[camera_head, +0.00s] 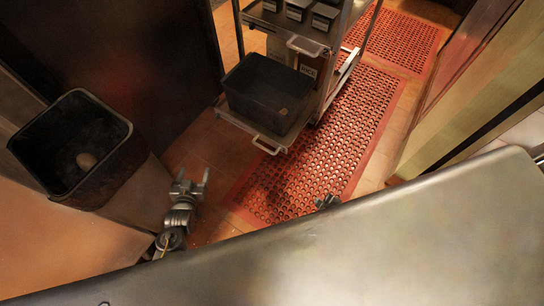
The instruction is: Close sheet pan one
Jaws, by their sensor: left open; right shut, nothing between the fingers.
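I cannot make out a labelled sheet pan. A broad grey metal surface (400,235) with a rounded edge fills the foreground; I cannot tell whether it is part of the sheet pan. My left gripper (192,175) is open and empty beyond its edge, above the tiled floor, fingers pointing away. My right gripper (327,200) shows only as a small dark tip past the metal edge, over the red mat. It is shut with nothing visible in it, and the rest of that arm is hidden behind the metal surface.
A metal cart (325,90) holds a black bin (250,100) on its lower shelf and small containers above. Another black bin (120,160) stands at left near an orange-brown surface (60,245). A perforated red mat (340,150) covers open floor.

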